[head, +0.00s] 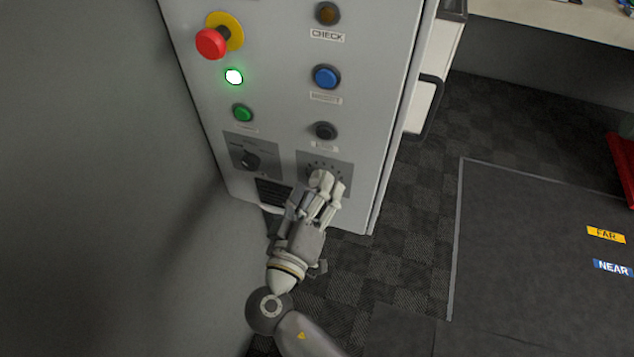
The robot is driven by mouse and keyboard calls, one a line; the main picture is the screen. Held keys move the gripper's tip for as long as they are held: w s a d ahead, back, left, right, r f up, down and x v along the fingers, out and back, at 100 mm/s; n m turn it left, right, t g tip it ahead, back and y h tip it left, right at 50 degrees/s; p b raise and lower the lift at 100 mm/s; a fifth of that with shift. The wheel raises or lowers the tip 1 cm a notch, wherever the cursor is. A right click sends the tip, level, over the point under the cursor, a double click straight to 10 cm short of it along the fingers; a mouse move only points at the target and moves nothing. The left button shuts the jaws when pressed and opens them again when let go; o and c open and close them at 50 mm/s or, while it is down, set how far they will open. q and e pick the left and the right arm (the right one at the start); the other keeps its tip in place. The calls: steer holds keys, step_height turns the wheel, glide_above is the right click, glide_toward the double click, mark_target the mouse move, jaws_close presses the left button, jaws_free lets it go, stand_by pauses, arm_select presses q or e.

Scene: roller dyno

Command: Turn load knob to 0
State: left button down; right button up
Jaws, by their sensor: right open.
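A light grey control cabinet (285,105) stands in the upper middle of the head view. The dial plate (341,166) at its lower right has marks in an arc. My right gripper (324,184) is in front of this plate and covers its middle, so the knob there and its pointer are hidden. The gripper is open; I cannot tell whether its fingers touch the knob. A second dark knob (250,160) on a grey plate is to the left, clear of the gripper. I cannot read which plate is labelled load. My left gripper is not in view.
Above the dials are a red emergency button (211,43), a lit green lamp (234,77), a green button (242,113), a blue button (326,77) and a black button (324,131). A grey wall is close on the left. Open floor (420,240) lies to the right.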

steer(key=v, duration=1.1)
steer(key=shift+a+r, duration=0.2)
steer(key=shift+a, duration=0.05)
